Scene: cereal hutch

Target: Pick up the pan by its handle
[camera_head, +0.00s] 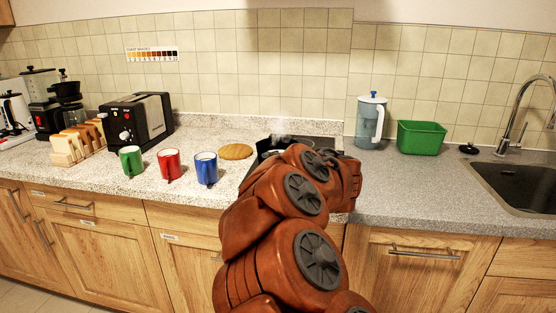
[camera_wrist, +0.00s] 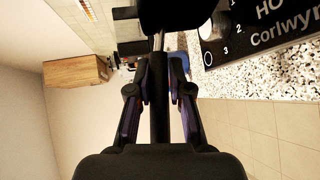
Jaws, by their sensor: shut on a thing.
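The pan shows in the wrist view as a dark body (camera_wrist: 178,14) at the top edge, mostly cut off. A metal neck joins it to a black handle (camera_wrist: 159,112) running down the middle. My gripper (camera_wrist: 159,78) has one finger on each side of this handle and is shut on it. In the head view my arm hides the gripper and the handle. Dark shapes show on the hob (camera_head: 262,153) behind my arm, and I cannot clearly pick out the pan there.
Green (camera_head: 132,161), red (camera_head: 169,165) and blue (camera_head: 206,169) mugs stand left of my arm, with a round wooden board (camera_head: 236,152) behind. A toaster (camera_head: 138,120) is farther left. A jug (camera_head: 371,121) and green tub (camera_head: 421,138) stand right. The right counter's front is clear up to the sink (camera_head: 518,184).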

